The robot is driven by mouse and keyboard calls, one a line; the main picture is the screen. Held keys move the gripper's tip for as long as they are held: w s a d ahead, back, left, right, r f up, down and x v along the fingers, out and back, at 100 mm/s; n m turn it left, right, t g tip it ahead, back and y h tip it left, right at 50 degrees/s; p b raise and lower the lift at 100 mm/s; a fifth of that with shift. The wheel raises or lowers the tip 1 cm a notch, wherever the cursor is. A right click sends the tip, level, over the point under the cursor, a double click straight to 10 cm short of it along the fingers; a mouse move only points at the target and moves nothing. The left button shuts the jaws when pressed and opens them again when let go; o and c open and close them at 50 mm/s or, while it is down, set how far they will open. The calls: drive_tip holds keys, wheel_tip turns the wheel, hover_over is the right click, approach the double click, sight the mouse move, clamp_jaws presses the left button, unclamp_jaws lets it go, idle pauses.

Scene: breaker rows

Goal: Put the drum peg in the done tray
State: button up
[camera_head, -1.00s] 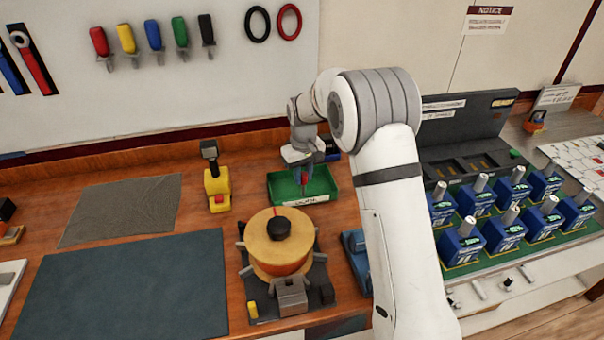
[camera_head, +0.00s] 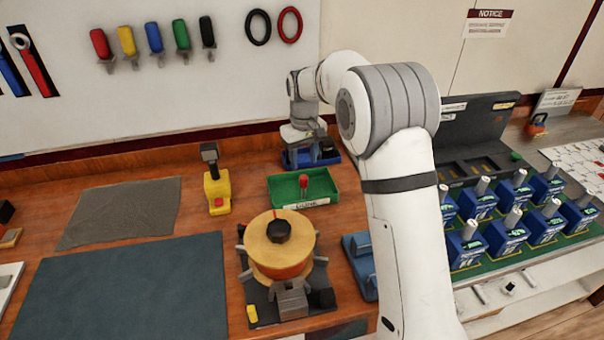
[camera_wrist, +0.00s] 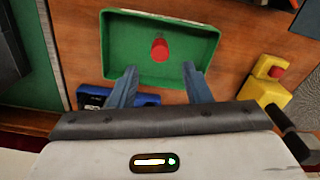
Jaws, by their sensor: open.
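The drum peg, a small red peg (camera_head: 303,181), is in the green done tray (camera_head: 318,200), which has a white label on its front. In the wrist view the red peg (camera_wrist: 159,49) shows inside the green tray (camera_wrist: 120,65), apart from the tray's walls. My gripper (camera_wrist: 157,72) is open and empty, with its two blue-grey fingers spread at the tray's edge and clear of the peg. In the head view my gripper is behind the tray, near a blue bin, and its fingertips are hard to make out.
A wooden drum (camera_head: 278,243) on a dark fixture stands in front of the tray. A yellow device (camera_head: 217,188) stands to the left, and a blue bin (camera_head: 328,153) behind. Rows of blue breakers (camera_head: 505,232) are at right. A dark mat (camera_head: 120,290) lies clear at left.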

wheel_tip(320, 180, up, 5)
drive_tip(key=s+d+r+m+t, duration=0.1)
drive_tip(key=s+d+r, duration=0.3)
drive_tip(key=s+d, duration=0.25)
drive_tip(key=s+d+r+m, duration=0.25)
drive_tip(key=s+d, duration=0.25)
drive_tip(key=s, duration=0.3)
drive_tip(key=s+d+f+m+t, duration=0.1)
drive_tip(key=s+d+f, duration=0.1)
drive_tip(key=s, duration=0.7)
drive_tip(key=s+d+f+m+t, duration=0.1)
drive_tip(key=s+d, duration=0.3)
drive_tip(key=s, duration=0.6)
drive_tip(key=shift+s+d+f+m, duration=0.25)
drive_tip(key=shift+d+f+m, duration=0.05)
drive_tip(key=shift+f+m, duration=0.05)
drive_tip(key=shift+s, duration=0.15)
